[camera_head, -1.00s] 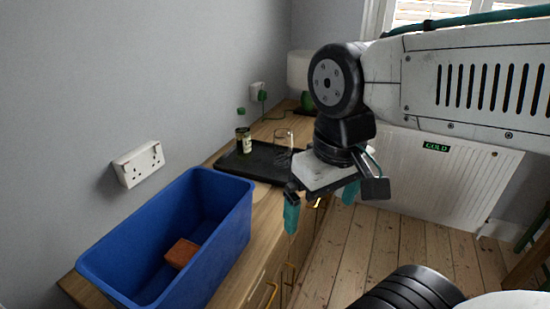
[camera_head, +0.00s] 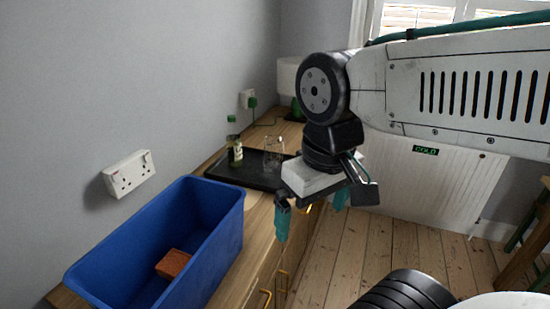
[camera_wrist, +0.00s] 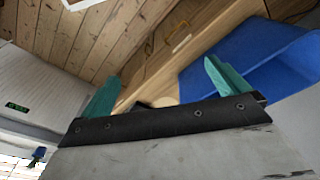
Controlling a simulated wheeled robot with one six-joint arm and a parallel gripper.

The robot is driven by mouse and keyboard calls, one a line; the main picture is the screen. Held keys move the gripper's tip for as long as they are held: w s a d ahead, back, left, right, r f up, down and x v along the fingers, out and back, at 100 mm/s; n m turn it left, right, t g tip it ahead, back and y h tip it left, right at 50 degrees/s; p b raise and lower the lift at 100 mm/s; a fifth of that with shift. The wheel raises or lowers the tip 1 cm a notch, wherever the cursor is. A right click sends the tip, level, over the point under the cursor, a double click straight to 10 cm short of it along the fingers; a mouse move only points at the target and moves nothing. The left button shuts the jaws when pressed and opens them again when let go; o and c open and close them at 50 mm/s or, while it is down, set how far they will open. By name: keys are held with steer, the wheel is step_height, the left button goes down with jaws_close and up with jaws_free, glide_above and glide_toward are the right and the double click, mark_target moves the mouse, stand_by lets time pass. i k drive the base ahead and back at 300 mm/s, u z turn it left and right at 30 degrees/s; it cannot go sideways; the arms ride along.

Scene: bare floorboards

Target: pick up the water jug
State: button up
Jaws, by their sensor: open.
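The water jug looks to be the clear glass vessel (camera_head: 274,152) standing upright on a black tray (camera_head: 225,175) on the wooden cabinet. Its outline is faint, and I cannot make it out in the wrist view. My gripper (camera_head: 312,208) is open and empty, with its two teal fingers apart and pointing down. It is nearer the camera than the jug and to its right in the picture, apart from it. Both fingers also show in the wrist view.
A bottle (camera_head: 236,152) stands on the tray left of the jug. A blue bin (camera_head: 215,240) holding a reddish-brown block (camera_head: 173,263) is on the nearer cabinet top. A lamp (camera_head: 290,75) stands behind. A white radiator (camera_head: 410,190) is at right; the floorboards between are clear.

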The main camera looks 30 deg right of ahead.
mark_target(274, 156)
steer(key=z, duration=0.5)
steer(key=k, duration=0.6)
steer(key=z, duration=1.2)
steer(key=i, duration=0.7)
steer(key=z, duration=0.4)
steer(key=i, duration=0.9)
steer(key=u, duration=0.6)
steer(key=i, duration=0.65)
steer(key=u, duration=1.1)
steer(key=i, duration=0.4)
steer(key=u, duration=0.4)
